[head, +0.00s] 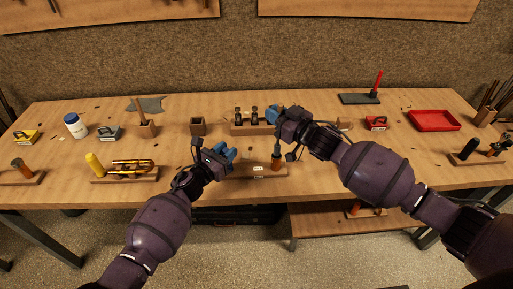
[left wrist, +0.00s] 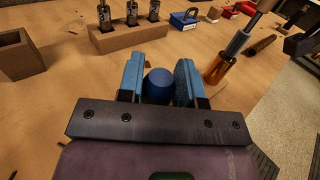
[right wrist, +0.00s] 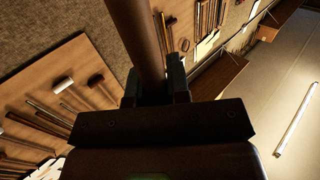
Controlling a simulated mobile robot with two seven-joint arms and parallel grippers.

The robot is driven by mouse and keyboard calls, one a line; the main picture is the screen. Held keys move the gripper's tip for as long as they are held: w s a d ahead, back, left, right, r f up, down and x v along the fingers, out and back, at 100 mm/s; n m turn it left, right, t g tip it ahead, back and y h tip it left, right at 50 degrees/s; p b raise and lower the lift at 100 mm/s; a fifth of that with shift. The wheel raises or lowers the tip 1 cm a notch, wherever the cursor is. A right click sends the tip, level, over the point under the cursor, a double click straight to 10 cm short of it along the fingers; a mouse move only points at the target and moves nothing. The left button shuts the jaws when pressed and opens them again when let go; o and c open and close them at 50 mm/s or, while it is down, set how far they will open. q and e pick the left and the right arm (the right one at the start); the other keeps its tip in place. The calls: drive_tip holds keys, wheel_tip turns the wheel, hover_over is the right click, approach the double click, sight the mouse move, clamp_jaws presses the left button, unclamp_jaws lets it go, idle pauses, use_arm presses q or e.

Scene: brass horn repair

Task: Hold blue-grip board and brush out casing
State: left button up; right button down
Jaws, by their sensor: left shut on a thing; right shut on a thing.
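The blue grip (left wrist: 158,87) is between the fingers of my left gripper (head: 228,152), which is shut on it. Its wooden board (head: 256,171) lies at the table's front edge. An orange, copper-coloured casing (head: 277,163) stands upright at the board's right end; it also shows in the left wrist view (left wrist: 218,70). My right gripper (head: 273,115) is shut on the brush's brown handle (right wrist: 138,38), above and behind the casing. The brush's grey part (left wrist: 238,43) meets the casing's top, in line with it. How deep it reaches inside is hidden.
A wooden block with several black pieces (head: 246,131) stands behind the board. A square wooden holder (head: 198,127) is behind my left gripper. A horn board (head: 125,178) lies to the left. A red tray (head: 433,121) is at the right.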

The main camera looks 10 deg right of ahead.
drive_tip(key=shift+f, duration=2.4)
drive_tip(key=shift+r, duration=2.3)
drive_tip(key=shift+f, duration=0.1)
idle(0.4)
drive_tip(key=shift+f, duration=2.35)
drive_tip(key=shift+r, duration=0.15)
